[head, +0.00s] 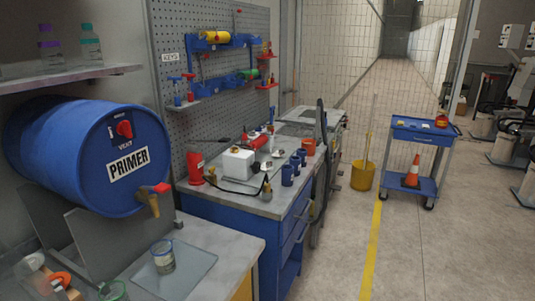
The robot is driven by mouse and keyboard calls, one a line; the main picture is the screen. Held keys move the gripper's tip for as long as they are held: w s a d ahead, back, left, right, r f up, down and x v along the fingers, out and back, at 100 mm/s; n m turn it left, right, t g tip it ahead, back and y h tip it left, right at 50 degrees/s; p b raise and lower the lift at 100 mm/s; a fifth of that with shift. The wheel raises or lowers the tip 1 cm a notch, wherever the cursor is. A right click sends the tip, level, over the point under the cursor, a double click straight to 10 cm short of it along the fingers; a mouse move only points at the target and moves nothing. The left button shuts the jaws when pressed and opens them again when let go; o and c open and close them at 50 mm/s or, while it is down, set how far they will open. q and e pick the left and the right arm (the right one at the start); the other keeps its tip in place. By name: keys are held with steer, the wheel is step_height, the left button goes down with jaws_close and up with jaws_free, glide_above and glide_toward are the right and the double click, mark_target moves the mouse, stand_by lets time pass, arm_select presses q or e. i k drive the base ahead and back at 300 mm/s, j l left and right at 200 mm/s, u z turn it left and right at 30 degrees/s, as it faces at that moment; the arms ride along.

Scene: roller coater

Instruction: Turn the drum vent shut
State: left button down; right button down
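A blue drum (65,148) lies on its side at the left, its round end facing right. On that end, near the top, is a red vent knob (124,129) on a dark plate with small markings and the word VENT under it. The exact pointer position is too small to tell. A PRIMER label (129,163) is below the vent. A brass tap with a red handle (157,189) sticks out at the drum's lower edge. Neither of my grippers is in view.
Under the drum, a grey bench (217,248) holds a jar (163,256) on a glass plate. A shelf (60,80) with bottles is above the drum. A blue workbench (262,240) with tools stands behind. A blue cart (425,135) and yellow bucket (363,176) stand right; the floor between is clear.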

mark_target(123, 128)
steer(key=u, duration=1.3)
